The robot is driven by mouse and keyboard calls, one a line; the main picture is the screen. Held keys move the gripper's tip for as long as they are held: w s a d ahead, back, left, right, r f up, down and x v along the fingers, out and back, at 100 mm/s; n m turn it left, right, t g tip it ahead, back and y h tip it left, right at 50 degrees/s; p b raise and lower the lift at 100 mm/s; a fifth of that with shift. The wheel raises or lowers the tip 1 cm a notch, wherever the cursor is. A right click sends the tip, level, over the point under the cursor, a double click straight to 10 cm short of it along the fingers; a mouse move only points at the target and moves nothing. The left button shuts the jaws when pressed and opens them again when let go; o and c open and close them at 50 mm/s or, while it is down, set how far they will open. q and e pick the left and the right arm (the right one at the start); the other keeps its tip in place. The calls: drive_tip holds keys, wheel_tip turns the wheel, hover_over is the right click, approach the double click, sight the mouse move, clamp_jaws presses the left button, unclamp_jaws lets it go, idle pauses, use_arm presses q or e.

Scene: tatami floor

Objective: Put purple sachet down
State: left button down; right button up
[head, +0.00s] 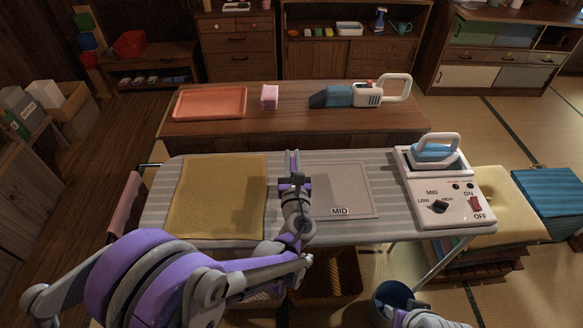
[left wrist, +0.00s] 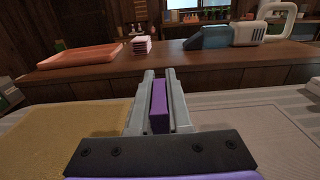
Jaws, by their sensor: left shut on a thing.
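The purple sachet (left wrist: 158,108) stands on edge between the two grey fingers of my left gripper (left wrist: 159,100), which is shut on it. In the head view my left gripper (head: 292,165) is over the middle of the striped ironing board (head: 160,205), between the yellow cloth (head: 215,195) and the grey MID panel (head: 345,185). The arm hides most of the sachet there, and I cannot tell whether it touches the board.
A blue-and-white iron (head: 436,150) sits on the control unit (head: 440,200) at the board's right end. On the table behind are an orange tray (head: 211,103), a pink stack (head: 269,97) and a handheld appliance (head: 360,95). The grey panel is clear.

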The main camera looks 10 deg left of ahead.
use_arm(q)
drive_tip(key=shift+f, duration=1.5)
drive_tip(key=shift+f+b, duration=0.1)
drive_tip(key=shift+b, duration=0.2)
drive_tip(key=shift+f, duration=0.15)
drive_tip(key=c, duration=0.8)
unclamp_jaws()
drive_tip(key=shift+c, duration=0.2)
drive_tip(key=shift+r, duration=0.2)
